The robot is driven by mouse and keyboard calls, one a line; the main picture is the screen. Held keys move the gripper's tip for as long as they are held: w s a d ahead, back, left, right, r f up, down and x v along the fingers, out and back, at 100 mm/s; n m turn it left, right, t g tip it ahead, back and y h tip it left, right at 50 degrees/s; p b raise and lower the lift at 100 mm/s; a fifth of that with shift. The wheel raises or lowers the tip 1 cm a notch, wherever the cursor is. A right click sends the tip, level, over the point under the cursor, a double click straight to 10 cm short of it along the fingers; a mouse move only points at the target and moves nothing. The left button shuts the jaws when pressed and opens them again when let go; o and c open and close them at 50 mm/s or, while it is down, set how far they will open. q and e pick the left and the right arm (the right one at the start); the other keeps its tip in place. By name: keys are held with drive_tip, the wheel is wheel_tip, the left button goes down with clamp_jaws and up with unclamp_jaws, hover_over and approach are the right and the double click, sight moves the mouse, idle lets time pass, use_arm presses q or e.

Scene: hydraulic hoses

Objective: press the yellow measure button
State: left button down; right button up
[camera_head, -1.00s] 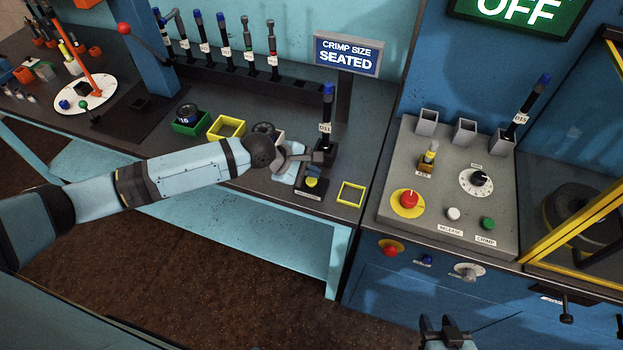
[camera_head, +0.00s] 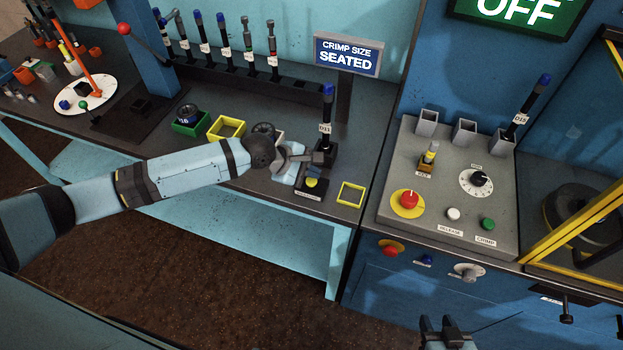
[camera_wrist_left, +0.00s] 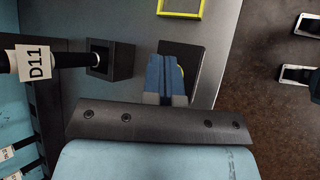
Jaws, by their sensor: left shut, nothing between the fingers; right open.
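The yellow measure button (camera_head: 312,183) sits on a small black box (camera_head: 311,194) near the bench's front edge. In the left wrist view only a sliver of the yellow button (camera_wrist_left: 181,70) shows past my fingers. My left gripper (camera_head: 312,158) is shut and empty, close above and behind the button in the head view. In the left wrist view its blue fingers (camera_wrist_left: 167,78) are together over the black box (camera_wrist_left: 190,62). I cannot tell whether they touch the button. My right gripper (camera_head: 445,328) is open and empty at the bottom edge of the head view.
A hose end tagged D11 (camera_head: 326,118) stands upright in a black holder just behind the button box. The sign (camera_head: 348,55) reads "CRIMP SIZE SEATED". An empty yellow frame (camera_head: 351,194) lies to the right. A grey control panel (camera_head: 450,190) stands further right.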

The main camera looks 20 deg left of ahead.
idle(0.5)
use_arm(q)
drive_tip(key=shift+f+p, duration=0.4)
drive_tip(key=shift+f, duration=0.5)
idle(0.9)
drive_tip(key=shift+r+p, duration=0.9)
drive_tip(key=shift+p, duration=0.35)
